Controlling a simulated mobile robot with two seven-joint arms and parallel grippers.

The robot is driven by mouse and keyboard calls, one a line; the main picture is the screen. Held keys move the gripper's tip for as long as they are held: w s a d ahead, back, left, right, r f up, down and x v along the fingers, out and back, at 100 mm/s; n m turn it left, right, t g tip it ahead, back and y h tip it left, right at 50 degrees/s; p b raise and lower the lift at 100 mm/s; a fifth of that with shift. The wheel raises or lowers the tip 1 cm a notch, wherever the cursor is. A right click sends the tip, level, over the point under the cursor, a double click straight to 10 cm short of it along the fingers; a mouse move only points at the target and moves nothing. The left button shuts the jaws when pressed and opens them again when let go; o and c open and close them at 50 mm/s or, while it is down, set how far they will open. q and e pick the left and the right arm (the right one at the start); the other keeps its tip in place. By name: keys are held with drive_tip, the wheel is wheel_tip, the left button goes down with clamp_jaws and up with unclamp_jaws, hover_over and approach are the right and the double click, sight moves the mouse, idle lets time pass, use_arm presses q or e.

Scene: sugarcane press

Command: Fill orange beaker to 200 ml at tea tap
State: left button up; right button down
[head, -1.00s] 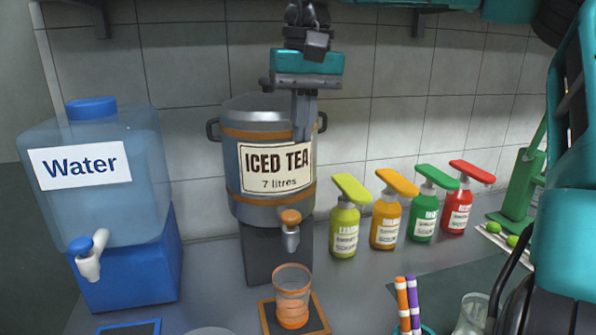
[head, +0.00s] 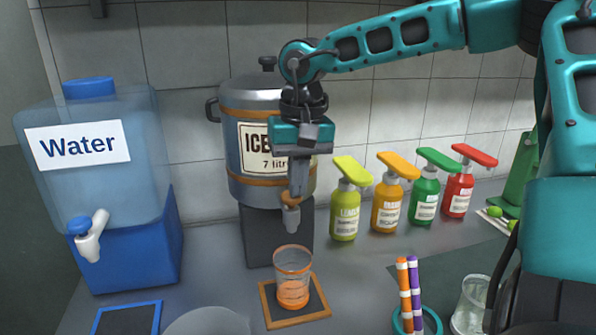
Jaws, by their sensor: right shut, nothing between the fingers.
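The orange beaker (head: 292,263) is clear with orange rims and stands upright on an orange-edged dark mat (head: 314,308). Its lower part shows orange; I cannot read a level mark. The tea tap (head: 291,219), with an orange handle, is on the front of the steel iced tea urn (head: 238,158), with its spout above the beaker. No stream shows between them. My right gripper (head: 295,193) is shut and empty, pointing down, its fingertips at the tap handle and partly covering it. I cannot tell if they touch. It hides part of the urn's label. My left gripper is out of view.
A blue water dispenser (head: 110,200) stands at the left, with a blue-edged mat (head: 128,319) in front. Several pump bottles, such as the lime one (head: 345,212), stand right of the urn. A pen holder (head: 428,322) and a clear glass (head: 470,305) are front right.

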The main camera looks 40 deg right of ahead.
wheel_tip(320, 180, down, 2)
drive_tip(key=shift+f+b, duration=0.1)
drive_tip(key=shift+b, duration=0.7)
drive_tip(key=shift+s, duration=0.25)
drive_tip(key=shift+f, duration=0.15)
drive_tip(key=shift+a+f, duration=0.1)
idle(0.6)
idle(1.1)
idle(4.1)
wheel_tip(320, 180, up, 14)
drive_tip(key=p, duration=0.1)
drive_tip(key=shift+s+p, duration=0.25)
drive_tip(key=shift+p, duration=0.05)
